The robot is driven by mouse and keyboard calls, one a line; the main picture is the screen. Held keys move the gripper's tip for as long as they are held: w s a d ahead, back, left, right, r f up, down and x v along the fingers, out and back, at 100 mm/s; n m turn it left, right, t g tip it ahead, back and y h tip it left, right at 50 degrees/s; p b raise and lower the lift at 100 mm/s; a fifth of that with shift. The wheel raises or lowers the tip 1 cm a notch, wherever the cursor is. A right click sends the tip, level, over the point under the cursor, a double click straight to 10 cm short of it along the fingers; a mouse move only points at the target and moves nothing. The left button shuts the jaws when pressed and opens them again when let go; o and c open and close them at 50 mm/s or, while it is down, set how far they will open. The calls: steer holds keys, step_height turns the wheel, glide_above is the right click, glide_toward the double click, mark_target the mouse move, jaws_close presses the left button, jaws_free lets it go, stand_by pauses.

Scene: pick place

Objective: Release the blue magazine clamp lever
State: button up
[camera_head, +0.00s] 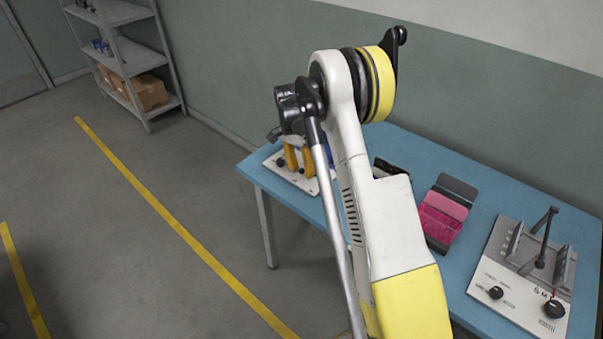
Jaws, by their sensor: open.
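A white device (313,187) with upright orange-yellow parts (292,157) stands at the left end of the blue table. A small patch of blue (329,152) shows at the device, just left of my white arm link. I cannot tell whether it is the blue magazine clamp lever or how it is set. My arm covers the device's right side. My raised arm fills the middle of the view. I cannot make out my gripper's fingers anywhere.
The blue table (480,215) stands against the wall. On it are an open dark case with pink inside (441,217), a dark box (392,167) partly behind my arm, and a grey fixture (525,275) with knobs and a black lever. A shelf (120,55) stands back left. Left floor is clear.

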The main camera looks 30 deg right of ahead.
mark_target(316, 184)
steer(key=shift+f, duration=0.1)
jaws_close()
steer(key=shift+s, duration=0.1)
stand_by(0.3)
steer(key=n, duration=0.1)
steer(key=s+n, duration=0.1)
steer(key=n, duration=0.1)
steer(key=s+n, duration=0.1)
steer(key=n, duration=0.1)
steer(key=s+n+h, duration=0.1)
steer(key=n, duration=0.1)
steer(key=shift+d+t, duration=0.15)
steer(key=shift+t, duration=0.25)
steer(key=n, duration=0.2)
steer(key=s+n, duration=0.1)
steer(key=shift+d+n+t, duration=0.3)
steer(key=shift+d+n, duration=0.1)
steer(key=shift+s+d+n+t, duration=0.15)
steer(key=shift+s+d+n, duration=0.1)
steer(key=shift+n, duration=0.5)
steer(key=shift+s+d+n+t, duration=0.15)
steer(key=shift+s+n, duration=0.05)
steer(key=shift+n, duration=0.55)
